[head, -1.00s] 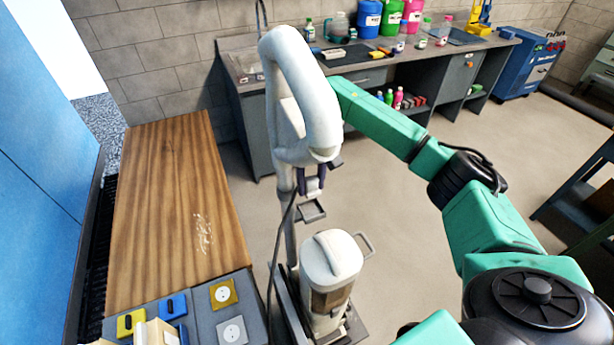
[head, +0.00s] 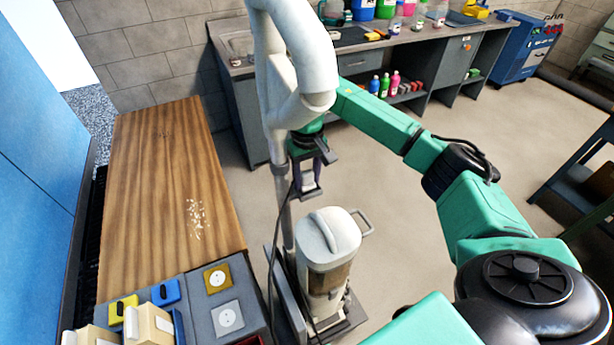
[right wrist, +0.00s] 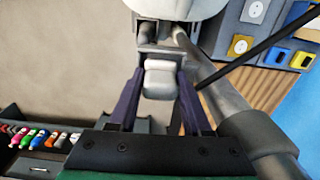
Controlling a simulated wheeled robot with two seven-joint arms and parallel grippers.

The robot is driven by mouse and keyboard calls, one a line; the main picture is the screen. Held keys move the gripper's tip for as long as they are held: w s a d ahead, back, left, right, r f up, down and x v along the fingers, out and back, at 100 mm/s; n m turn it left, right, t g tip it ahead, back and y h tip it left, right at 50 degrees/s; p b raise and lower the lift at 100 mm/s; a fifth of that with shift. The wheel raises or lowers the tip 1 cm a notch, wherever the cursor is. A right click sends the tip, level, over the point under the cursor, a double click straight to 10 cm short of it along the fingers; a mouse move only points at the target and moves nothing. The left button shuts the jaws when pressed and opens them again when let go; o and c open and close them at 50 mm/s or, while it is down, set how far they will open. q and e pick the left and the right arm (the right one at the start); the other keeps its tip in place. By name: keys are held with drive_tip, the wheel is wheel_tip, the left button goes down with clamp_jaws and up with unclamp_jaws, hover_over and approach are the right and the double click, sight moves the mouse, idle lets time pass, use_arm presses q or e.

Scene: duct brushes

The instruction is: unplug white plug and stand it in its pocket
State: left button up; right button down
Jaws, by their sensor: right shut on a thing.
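My right gripper (head: 309,176) is beside the upright pole, above and behind the canister machine. In the right wrist view its dark purple fingers (right wrist: 158,100) are shut on a light grey block (right wrist: 159,80). Whether this block is a plug I cannot tell. A white socket (head: 228,318) and a yellow-framed socket (head: 217,278) sit on the grey panel, with no plug in either. A blue holder (head: 166,291) and a yellow holder (head: 123,308) lie beside them. Cream blocks (head: 150,325) show at the lower left, partly cut off. My left gripper is out of view.
The canister machine (head: 330,245) stands beside the panel, with a thick white hose (head: 305,50) rising above it and a dark cable along the pole. A wooden tabletop (head: 165,190) is bare except for white crumbs (head: 197,218). Open floor lies to the right.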

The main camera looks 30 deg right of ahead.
drive_tip(key=shift+s+f, duration=0.1)
drive_tip(key=shift+f, duration=0.1)
drive_tip(key=shift+c, duration=1.3)
unclamp_jaws()
drive_tip(key=shift+a, duration=0.2)
drive_tip(key=shift+d, duration=0.1)
drive_tip(key=shift+r, duration=0.15)
drive_tip(key=r+b, duration=0.1)
drive_tip(key=r, duration=0.3)
drive_tip(key=r+b, duration=0.1)
drive_tip(key=r, duration=0.2)
drive_tip(key=shift+w+r, duration=0.2)
drive_tip(key=shift+r, duration=0.15)
wheel_tip(320, 180, up, 12)
drive_tip(key=p, duration=0.6)
